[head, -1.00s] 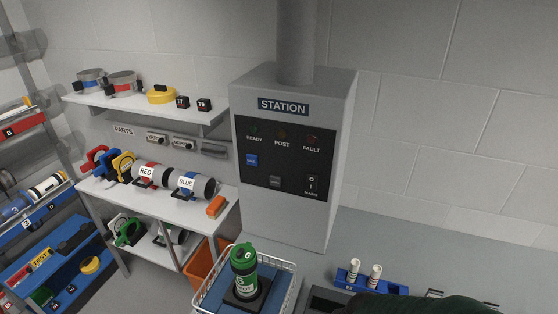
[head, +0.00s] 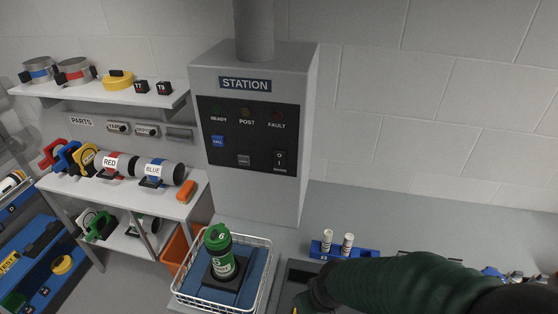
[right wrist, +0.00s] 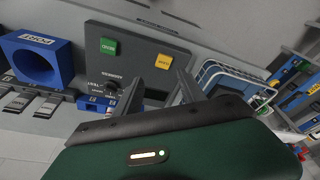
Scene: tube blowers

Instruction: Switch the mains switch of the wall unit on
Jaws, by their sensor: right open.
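The wall unit (head: 245,130) is a grey box labelled STATION with a black front panel. My left gripper is out of view.
A wire basket (head: 263,290) holds a green-capped canister (head: 221,252) below the unit. A blue rack (head: 345,252) with two white tubes stands right of it. The bench panel has green (right wrist: 109,47) and yellow (right wrist: 163,62) buttons. A blue holed block (right wrist: 38,62) is beside it.

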